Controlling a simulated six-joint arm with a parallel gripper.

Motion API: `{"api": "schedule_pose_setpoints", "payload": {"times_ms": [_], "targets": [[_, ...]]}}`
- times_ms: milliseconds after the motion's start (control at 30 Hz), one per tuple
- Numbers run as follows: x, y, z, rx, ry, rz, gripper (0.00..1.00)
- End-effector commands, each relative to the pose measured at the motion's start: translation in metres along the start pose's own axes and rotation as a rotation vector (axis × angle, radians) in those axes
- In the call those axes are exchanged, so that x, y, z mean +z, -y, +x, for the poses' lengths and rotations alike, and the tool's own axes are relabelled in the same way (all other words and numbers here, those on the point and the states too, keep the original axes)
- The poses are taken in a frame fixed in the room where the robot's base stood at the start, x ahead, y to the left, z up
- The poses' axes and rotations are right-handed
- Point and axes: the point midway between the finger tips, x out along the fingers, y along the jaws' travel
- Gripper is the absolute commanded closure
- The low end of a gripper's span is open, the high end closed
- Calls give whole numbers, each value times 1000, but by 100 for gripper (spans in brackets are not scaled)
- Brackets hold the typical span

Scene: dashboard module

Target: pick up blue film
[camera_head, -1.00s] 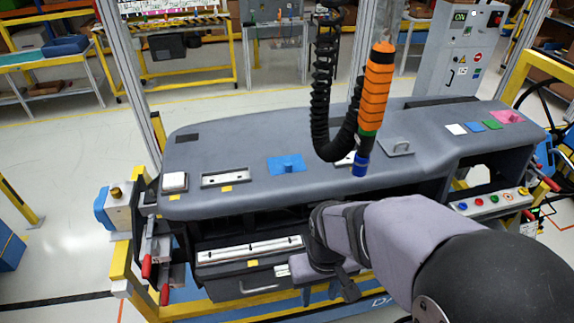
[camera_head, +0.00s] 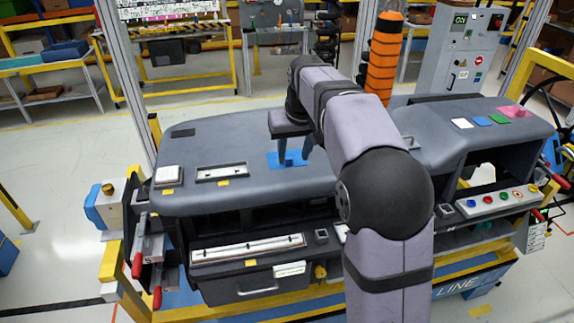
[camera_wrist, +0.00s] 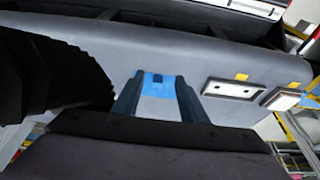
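The blue film (camera_head: 293,161) lies flat on the grey dashboard top, left of centre, with a small raised tab in its middle. In the wrist view the blue film (camera_wrist: 158,92) shows between my fingers, its tab as a darker blue patch. My gripper (camera_head: 295,153) points down over the film with its two fingers apart. In the wrist view my gripper (camera_wrist: 159,82) is open, one finger on each side of the tab. I cannot tell whether the fingertips touch the film.
A silver switch plate (camera_head: 221,173) and a white square button (camera_head: 168,175) sit left of the film.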

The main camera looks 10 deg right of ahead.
Motion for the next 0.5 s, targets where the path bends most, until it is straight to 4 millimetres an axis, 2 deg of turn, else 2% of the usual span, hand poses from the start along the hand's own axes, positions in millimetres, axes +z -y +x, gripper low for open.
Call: {"api": "schedule_pose_setpoints", "payload": {"times_ms": [100,200,500], "targets": [[-17,-2,-2,1,-27,0,61],[-24,-2,-4,1,-37,0,61],[-28,-2,0,1,-41,-1,61]]}}
